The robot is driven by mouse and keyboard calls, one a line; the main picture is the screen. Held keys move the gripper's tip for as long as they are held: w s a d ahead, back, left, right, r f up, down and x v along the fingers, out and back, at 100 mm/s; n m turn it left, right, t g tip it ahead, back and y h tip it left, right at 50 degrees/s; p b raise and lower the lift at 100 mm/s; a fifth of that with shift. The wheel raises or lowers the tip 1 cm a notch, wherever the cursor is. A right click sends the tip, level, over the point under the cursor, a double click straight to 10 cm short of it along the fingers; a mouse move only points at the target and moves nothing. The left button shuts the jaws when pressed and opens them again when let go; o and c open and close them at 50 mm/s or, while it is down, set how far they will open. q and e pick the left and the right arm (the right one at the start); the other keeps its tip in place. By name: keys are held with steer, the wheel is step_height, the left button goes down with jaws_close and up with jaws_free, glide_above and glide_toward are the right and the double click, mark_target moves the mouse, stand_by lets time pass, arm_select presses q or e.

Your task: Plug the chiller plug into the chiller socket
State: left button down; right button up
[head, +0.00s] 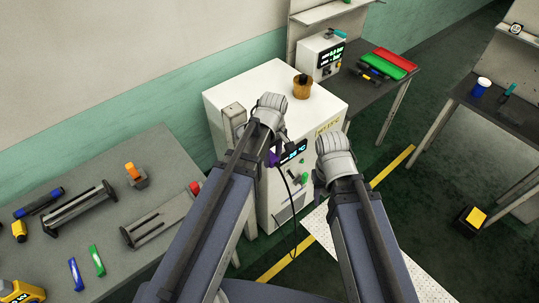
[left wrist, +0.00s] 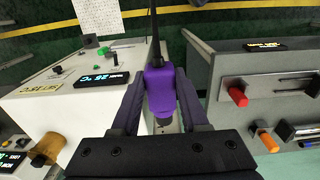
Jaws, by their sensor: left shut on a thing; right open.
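The purple plug (left wrist: 160,90) is clamped between the fingers of my left gripper (left wrist: 163,104), and a black cord runs from it. In the head view the plug (head: 273,159) shows at my left gripper (head: 276,150), in front of the white cabinet (head: 260,92) with a lit display. The cord hangs down in a loop before the cabinet front. A grey box (head: 232,117) sits at the cabinet's left side; I cannot tell whether it holds the chiller socket. No socket opening shows clearly. My right gripper (head: 319,187) is open, right of the cabinet front, its fingers partly hidden.
A wooden-looking pot (head: 302,87) stands on the cabinet top. A grey bench (head: 150,150) with tools and holders is at the left. A dark table (head: 372,98) with red and green trays stands behind right.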

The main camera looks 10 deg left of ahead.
arm_select(q)
steer(key=shift+s, duration=0.15)
steer(key=shift+a, duration=0.1)
steer(key=shift+w+a, duration=1.85)
steer(key=shift+a, duration=0.25)
steer(key=shift+w+a, duration=0.1)
steer(key=shift+w+a, duration=0.8)
steer(key=shift+a, duration=0.3)
steer(key=shift+w+a, duration=0.15)
steer(key=shift+a, duration=0.05)
stand_by(0.4)
steer(key=shift+c, duration=1.7)
jaws_free()
